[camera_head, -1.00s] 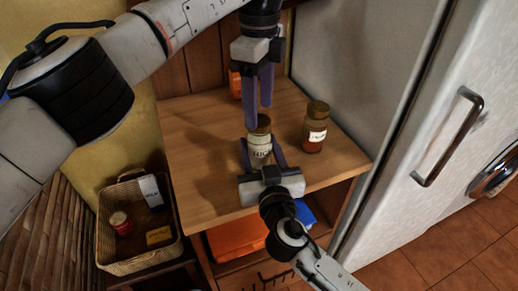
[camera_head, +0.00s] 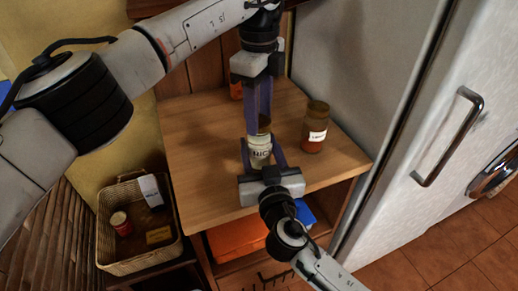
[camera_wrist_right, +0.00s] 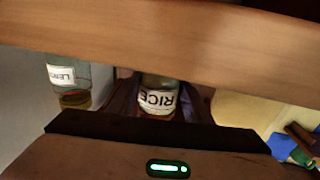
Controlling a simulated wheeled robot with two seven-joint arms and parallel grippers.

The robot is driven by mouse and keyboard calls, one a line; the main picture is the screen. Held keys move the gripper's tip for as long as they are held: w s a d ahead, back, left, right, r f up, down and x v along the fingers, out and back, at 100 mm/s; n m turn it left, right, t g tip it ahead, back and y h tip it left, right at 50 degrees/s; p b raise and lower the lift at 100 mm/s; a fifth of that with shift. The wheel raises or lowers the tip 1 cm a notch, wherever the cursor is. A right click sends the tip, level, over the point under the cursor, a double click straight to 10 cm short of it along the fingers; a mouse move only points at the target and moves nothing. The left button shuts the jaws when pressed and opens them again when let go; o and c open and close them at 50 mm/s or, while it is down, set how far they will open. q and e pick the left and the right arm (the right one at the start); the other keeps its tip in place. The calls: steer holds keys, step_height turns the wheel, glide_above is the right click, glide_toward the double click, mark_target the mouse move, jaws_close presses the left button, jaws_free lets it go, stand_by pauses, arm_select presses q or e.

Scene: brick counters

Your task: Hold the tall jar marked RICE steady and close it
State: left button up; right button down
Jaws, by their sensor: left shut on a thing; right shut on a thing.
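The RICE jar (camera_head: 259,153) stands upright on the wooden counter, pale, with a white label. My right gripper (camera_head: 262,148) reaches in from the front and is shut on the jar's body, one finger on each side. The jar also shows between dark fingers in the right wrist view (camera_wrist_right: 158,98). Its brown lid (camera_head: 264,123) is at the jar's top, mostly hidden by the left fingers. My left gripper (camera_head: 258,128) points down from above and is shut on the lid. I cannot tell how tightly the lid sits.
A second labelled jar (camera_head: 315,127) with reddish contents stands close to the right on the counter (camera_head: 205,150). An orange thing (camera_head: 236,86) is behind the left gripper. A wicker basket (camera_head: 107,215) holding small goods is at lower left. The fridge (camera_head: 420,110) bounds the right side.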

arm_select(q)
steer(key=m, duration=0.3)
steer(key=shift+m, duration=0.4)
steer(key=m, duration=0.8)
steer(key=shift+m, duration=0.3)
steer(key=m, duration=1)
steer(key=shift+m, duration=0.3)
steer(key=m, duration=0.8)
steer(key=shift+m, duration=0.3)
steer(key=o, duration=1.1)
steer(key=shift+o, duration=0.2)
